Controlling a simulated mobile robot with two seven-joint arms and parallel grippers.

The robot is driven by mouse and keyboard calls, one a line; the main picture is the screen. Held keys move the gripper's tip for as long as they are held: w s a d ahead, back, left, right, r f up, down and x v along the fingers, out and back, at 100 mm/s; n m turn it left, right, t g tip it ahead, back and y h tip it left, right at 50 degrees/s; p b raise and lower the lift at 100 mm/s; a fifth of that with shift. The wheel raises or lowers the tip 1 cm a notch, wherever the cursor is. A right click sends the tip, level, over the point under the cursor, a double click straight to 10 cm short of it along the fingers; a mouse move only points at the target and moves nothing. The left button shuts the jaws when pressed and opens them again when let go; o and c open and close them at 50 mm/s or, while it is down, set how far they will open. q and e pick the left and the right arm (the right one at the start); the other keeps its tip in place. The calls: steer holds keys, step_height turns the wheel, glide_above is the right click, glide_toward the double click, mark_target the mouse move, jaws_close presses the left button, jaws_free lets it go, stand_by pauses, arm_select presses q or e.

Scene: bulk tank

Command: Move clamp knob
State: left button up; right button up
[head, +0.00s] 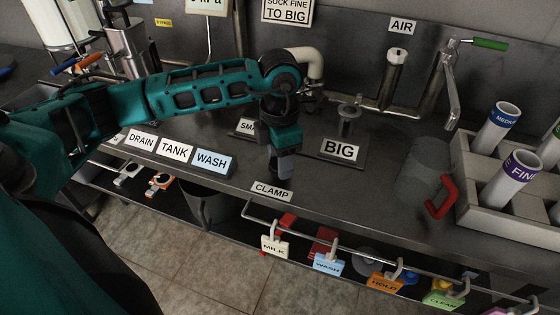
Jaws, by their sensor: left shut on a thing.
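My left gripper (280,176) reaches down from the teal arm to the bench top, just behind the CLAMP label (271,191). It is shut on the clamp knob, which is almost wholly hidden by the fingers. The knob's shape and turn angle cannot be made out. My right gripper is not in view.
The SMALL label, partly covered by my arm, and the BIG label (340,149) stand behind the gripper. DRAIN, TANK and WASH labels (212,162) stand left. A red-handled jug (425,165) and a tube rack (470,180) stand right. Tags hang on the front rail (350,260).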

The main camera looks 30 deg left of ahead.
arm_select(q)
steer(key=shift+m+b, duration=0.55)
steer(key=shift+m, duration=0.75)
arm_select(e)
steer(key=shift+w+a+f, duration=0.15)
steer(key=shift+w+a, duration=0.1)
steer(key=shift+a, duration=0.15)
arm_select(q)
steer(key=o, duration=0.7)
steer(key=shift+c, duration=0.2)
steer(key=o, duration=0.4)
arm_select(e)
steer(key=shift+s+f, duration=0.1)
arm_select(q)
steer(key=shift+r, duration=0.1)
step_height(320, 180, up, 13)
steer(key=p, duration=0.1)
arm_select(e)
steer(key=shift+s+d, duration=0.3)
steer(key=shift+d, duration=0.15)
